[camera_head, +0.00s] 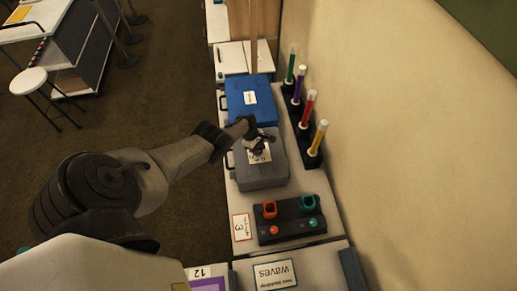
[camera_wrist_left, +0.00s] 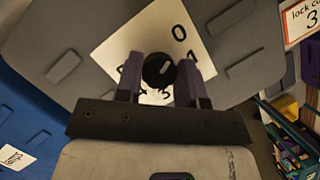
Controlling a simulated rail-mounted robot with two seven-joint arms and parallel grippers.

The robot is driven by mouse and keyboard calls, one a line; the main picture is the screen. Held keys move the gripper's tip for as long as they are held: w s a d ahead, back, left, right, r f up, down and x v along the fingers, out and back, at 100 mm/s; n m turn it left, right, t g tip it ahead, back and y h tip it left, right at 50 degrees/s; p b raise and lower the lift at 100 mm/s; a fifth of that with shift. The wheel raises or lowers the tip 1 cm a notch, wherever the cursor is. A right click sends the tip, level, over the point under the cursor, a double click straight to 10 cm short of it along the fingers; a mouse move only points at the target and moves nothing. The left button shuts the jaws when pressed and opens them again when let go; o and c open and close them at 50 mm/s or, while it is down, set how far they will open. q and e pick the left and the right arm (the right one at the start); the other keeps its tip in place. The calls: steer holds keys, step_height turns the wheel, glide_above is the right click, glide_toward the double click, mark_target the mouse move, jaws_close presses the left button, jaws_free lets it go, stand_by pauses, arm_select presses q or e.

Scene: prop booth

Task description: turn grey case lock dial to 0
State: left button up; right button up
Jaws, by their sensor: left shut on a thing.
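The grey case (camera_head: 262,174) lies on the bench along the wall, with a white label carrying printed digits on its top. In the left wrist view, the case (camera_wrist_left: 235,45) fills the upper part. The black round lock dial (camera_wrist_left: 158,70) sits on the white label (camera_wrist_left: 128,38). A pale mark on the dial points up and right. The digit 0 is readable above right of the dial; other digits are partly hidden by the fingers. My left gripper (camera_head: 258,146) is over the case, and its fingers (camera_wrist_left: 160,80) are shut on the dial from both sides. My right gripper is not in view.
A blue case (camera_head: 249,99) lies behind the grey one. Coloured tubes (camera_head: 309,108) stand in black holders along the wall. A black box (camera_head: 290,220) with orange and teal parts sits in front. A card with a red border (camera_head: 241,227) shows a 3.

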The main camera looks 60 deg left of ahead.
arm_select(q)
steer(key=o, duration=0.9)
steer(key=shift+a+r, duration=0.1)
steer(key=shift+r, duration=0.05)
steer(key=p+v, duration=0.4)
steer(key=v, duration=0.1)
steer(key=shift+s+r, duration=0.15)
steer(key=shift+r, duration=0.2)
steer(key=shift+a+f, duration=0.15)
steer(key=shift+a, duration=0.05)
steer(key=shift+a+r+b, duration=0.2)
steer(key=shift+r+b, duration=0.2)
steer(key=shift+r, duration=0.2)
steer(key=v, duration=0.6)
steer(key=shift+r, duration=0.4)
